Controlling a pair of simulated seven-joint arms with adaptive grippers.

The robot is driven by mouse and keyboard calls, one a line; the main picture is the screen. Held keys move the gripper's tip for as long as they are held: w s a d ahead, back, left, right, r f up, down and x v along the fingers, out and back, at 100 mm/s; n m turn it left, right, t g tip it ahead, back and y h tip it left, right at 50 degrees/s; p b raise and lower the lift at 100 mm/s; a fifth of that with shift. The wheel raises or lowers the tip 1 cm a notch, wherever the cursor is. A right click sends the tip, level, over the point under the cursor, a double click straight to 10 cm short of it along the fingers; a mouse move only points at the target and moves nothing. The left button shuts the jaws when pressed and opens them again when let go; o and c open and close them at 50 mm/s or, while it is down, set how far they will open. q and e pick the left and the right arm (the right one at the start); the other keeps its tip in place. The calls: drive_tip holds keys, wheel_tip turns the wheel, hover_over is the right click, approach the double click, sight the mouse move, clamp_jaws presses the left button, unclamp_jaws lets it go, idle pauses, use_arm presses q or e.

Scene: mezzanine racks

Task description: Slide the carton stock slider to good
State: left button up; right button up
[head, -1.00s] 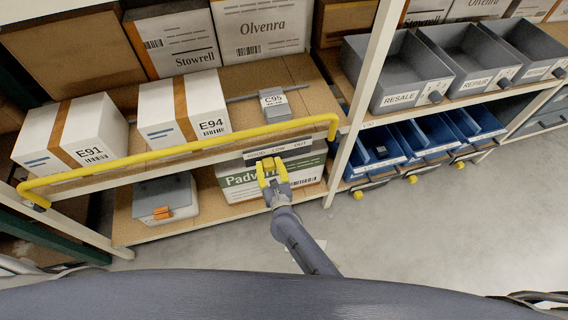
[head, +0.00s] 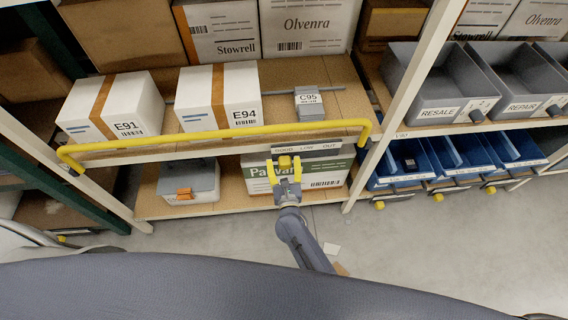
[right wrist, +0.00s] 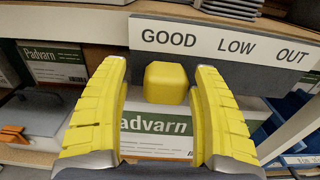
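The carton stock slider is a grey strip (right wrist: 215,42) lettered GOOD, LOW and OUT, with a yellow block-shaped knob (right wrist: 166,83). The knob is just below the word GOOD in the right wrist view. In the head view the strip (head: 308,147) is on the shelf edge, and the knob (head: 285,161) is partly covered by my gripper. My right gripper (head: 287,164) is open. Its yellow fingers stand on either side of the knob in the right wrist view, with a gap on both sides. My left gripper is not in view.
A yellow rail (head: 215,139) runs along the shelf edge just above the slider. A Padvarn carton (head: 325,178) sits behind and below it. A grey lidded bin (head: 188,181) is to the left, and a rack upright (head: 401,107) is to the right.

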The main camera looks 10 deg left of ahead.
drive_tip(key=v, duration=1.2)
idle(0.6)
